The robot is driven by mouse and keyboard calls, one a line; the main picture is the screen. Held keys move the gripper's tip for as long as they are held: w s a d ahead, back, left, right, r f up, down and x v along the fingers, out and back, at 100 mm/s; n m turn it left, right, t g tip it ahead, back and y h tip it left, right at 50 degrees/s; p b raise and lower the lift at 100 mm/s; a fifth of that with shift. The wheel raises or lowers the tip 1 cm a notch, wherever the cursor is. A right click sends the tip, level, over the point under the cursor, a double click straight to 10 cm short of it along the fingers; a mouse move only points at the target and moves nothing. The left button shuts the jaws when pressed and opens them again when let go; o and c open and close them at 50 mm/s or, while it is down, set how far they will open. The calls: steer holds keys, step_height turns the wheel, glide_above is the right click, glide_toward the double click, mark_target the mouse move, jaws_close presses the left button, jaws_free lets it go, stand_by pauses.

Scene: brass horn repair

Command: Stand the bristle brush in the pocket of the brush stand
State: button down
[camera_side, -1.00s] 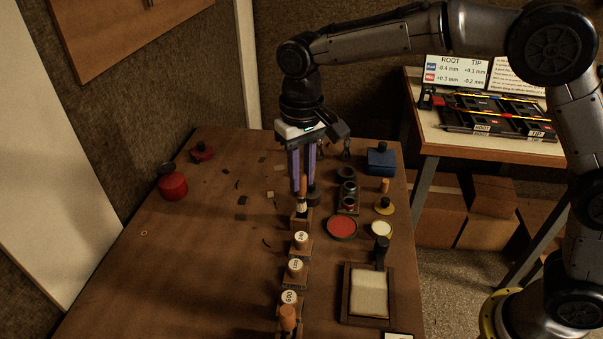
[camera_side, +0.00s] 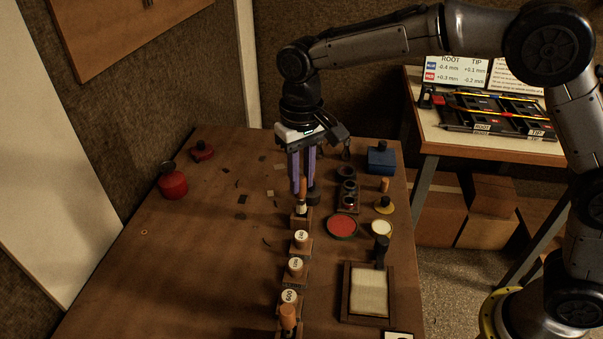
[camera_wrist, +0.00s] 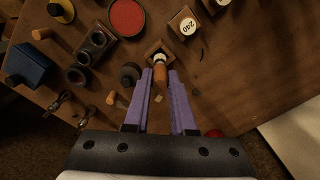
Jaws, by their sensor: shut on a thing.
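The bristle brush (camera_side: 302,207) is upright, with an orange-brown wooden handle and a pale band near its lower end. It also shows in the wrist view (camera_wrist: 160,71). My gripper (camera_side: 302,189) points down with its long purple fingers on both sides of the handle, shut on it; the fingertips show in the wrist view (camera_wrist: 160,74). The brush stand (camera_side: 301,222) is a small square wooden block on the bench, directly below the brush; its square pocket frame shows in the wrist view (camera_wrist: 150,49). The brush's lower end is at the pocket; its bristles are hidden, so I cannot tell its depth.
Numbered wooden blocks with round tops (camera_side: 301,238) stand in a row in front of the stand. The bench left of the stand is mostly clear, with dark scraps.

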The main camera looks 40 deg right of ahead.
mark_target(302, 198)
steer(key=shift+f, duration=1.7)
steer(key=shift+c, duration=1.8)
jaws_free()
steer(key=shift+r, duration=3.55)
